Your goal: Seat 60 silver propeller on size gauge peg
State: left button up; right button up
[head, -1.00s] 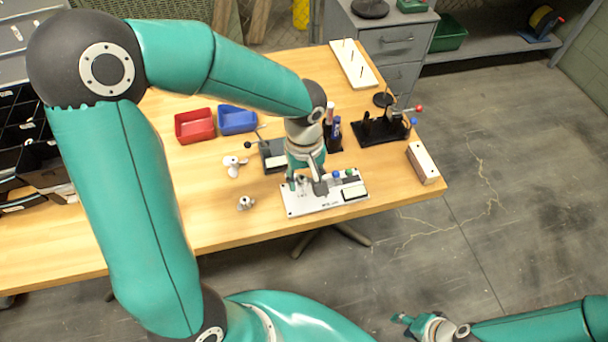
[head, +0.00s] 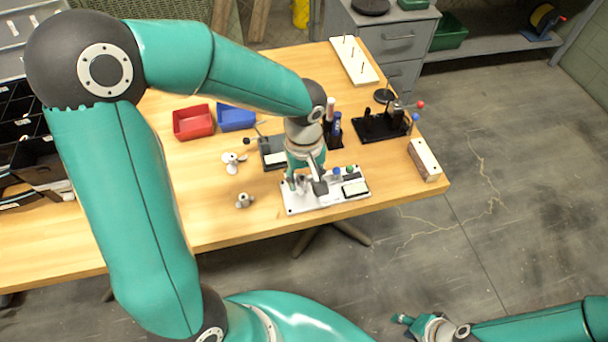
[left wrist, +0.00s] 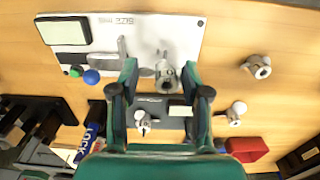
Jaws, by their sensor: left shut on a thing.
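The size gauge (head: 330,203) is a white board on the wooden table, with a display and coloured balls; it also shows at the top of the left wrist view (left wrist: 193,40). My left gripper (head: 305,183) is low over its left part. In the left wrist view my left gripper (left wrist: 160,76) is shut on a silver propeller (left wrist: 165,74), whose hub shows between the fingertips. The peg beneath is hard to make out, and I cannot tell whether the propeller touches it. My right gripper (head: 405,320) is far off at the lower right, too small to read.
A silver hub-like part (head: 244,201) and a white propeller (head: 234,161) lie left of the gauge. Behind are a red bin (head: 193,123), a blue bin (head: 237,117) and a dark stand (head: 382,127). A wooden block (head: 424,160) sits near the right edge.

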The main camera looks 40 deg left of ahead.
aim_at(305, 186)
pick_arm(q)
jog(key=shift+f, duration=0.2)
jog(key=shift+f+b, duration=0.45)
jog(key=shift+b, duration=0.25)
jog(key=shift+f+b, duration=0.25)
jog(key=shift+b, duration=0.05)
jog(key=shift+f+b, duration=0.35)
jog(key=shift+f+b, duration=0.3)
jog(key=shift+b, duration=0.1)
dwell(0.5)
jog(key=shift+f, duration=0.2)
jog(key=o, duration=1)
